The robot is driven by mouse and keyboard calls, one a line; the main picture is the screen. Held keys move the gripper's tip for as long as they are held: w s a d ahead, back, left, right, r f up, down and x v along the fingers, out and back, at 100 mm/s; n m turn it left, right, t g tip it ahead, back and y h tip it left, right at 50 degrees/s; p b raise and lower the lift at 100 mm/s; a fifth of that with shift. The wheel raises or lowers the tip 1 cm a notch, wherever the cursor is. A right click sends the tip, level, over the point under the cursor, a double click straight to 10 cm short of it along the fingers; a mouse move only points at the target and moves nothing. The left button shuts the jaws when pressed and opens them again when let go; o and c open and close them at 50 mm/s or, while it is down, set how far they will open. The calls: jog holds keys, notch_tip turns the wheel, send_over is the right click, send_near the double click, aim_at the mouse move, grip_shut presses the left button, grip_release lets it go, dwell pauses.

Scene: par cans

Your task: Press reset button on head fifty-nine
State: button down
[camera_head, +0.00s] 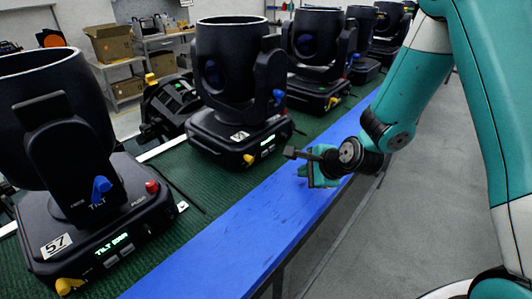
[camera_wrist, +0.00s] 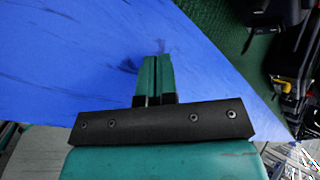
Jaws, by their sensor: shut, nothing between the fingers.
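Several black moving-head lamps stand in a row. The nearest lamp (camera_head: 75,175) bears a label reading 57, a lit display, a red button (camera_head: 152,187), a blue lever and a yellow latch. The second lamp (camera_head: 235,90) has a small label too blurred to read, and a third lamp (camera_head: 318,60) stands behind it. I cannot tell which one is fifty-nine, and I see no reset button clearly. My gripper (camera_head: 316,181) is shut and empty above the blue strip, right of the second lamp. Its closed fingers (camera_wrist: 155,75) show in the wrist view over blue.
The lamps stand on a green textured surface (camera_head: 185,185) with a blue strip (camera_head: 235,235) along its right edge. Grey floor lies right of that edge. Cardboard boxes (camera_head: 110,42) sit on shelves behind. In the wrist view, part of a lamp base (camera_wrist: 292,75) shows at right.

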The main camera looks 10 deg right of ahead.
aim_at(265, 153)
jog(key=shift+w+a, duration=0.1)
jog(key=shift+w+a+p, duration=0.25)
jog(key=shift+w+a, duration=0.6)
jog(key=shift+w, duration=0.3)
jog(key=shift+w+a+p, duration=0.25)
jog(key=shift+w+a, duration=0.55)
jog(key=shift+w, duration=0.4)
jog(key=shift+w+a+p, duration=0.25)
jog(key=shift+w+a, duration=0.6)
jog(key=shift+w, duration=0.3)
jog(key=shift+w, duration=0.1)
jog(key=shift+w+a, duration=0.2)
jog(key=shift+a, duration=0.05)
jog(key=shift+w+a, duration=0.2)
jog(key=shift+w, duration=0.1)
jog(key=shift+s+d, duration=0.45)
jog(key=shift+s, duration=0.15)
dwell(0.3)
